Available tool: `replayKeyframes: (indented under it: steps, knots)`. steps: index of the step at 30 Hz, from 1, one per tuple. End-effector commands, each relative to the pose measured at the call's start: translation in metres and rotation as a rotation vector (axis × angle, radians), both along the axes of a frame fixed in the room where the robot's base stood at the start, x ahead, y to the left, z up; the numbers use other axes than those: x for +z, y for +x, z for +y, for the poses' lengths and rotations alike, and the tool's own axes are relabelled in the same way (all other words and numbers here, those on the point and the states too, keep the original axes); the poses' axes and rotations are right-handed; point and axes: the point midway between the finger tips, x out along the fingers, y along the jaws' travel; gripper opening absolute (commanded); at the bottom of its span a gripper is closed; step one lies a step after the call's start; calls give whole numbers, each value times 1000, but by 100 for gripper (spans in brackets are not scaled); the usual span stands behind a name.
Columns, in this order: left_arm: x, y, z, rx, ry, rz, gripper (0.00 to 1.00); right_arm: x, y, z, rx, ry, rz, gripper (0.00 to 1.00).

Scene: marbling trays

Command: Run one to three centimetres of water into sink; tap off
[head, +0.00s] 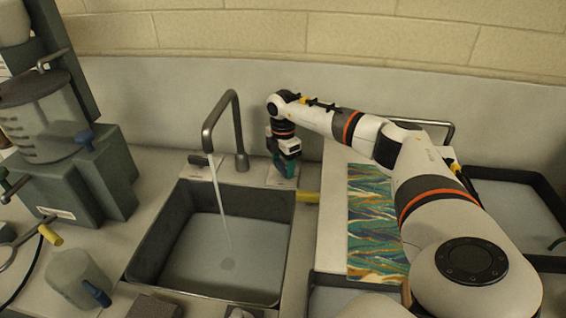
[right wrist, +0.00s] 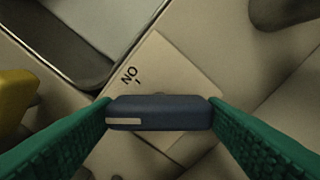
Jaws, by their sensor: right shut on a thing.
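The dark grey sink (head: 160,232) is set in the counter. A bent metal tap (head: 237,120) stands behind it, and a thin stream of water (head: 217,200) runs from its spout. Shallow greyish water (head: 200,260) covers the sink floor; its depth is hard to judge. My right gripper (head: 286,166) is at the sink's back right corner. In the right wrist view its green fingers are shut on a dark blue tap handle (right wrist: 160,113), above a pale plate (right wrist: 185,70) with letters and a tick mark. My left gripper is not in view.
A grey machine (head: 98,175) and a bottle (head: 75,275) stand at left. A marbled sheet (head: 372,225) lies right of the sink, near dark-rimmed trays. A yellow piece (head: 307,197) is at the sink's right rim.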

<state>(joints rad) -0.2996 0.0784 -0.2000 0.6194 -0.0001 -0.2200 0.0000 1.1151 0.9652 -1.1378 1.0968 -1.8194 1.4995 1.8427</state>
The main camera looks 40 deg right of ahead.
Motion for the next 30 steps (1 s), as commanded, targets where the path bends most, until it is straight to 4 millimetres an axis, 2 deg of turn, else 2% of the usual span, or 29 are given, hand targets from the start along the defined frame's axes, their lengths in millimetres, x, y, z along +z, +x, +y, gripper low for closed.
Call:
replayKeyframes:
  steps: [21,30]
  knots:
    - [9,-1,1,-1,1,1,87,1,0,0,607,2,-1,43]
    - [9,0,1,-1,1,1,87,1,0,0,790,2,-2,43]
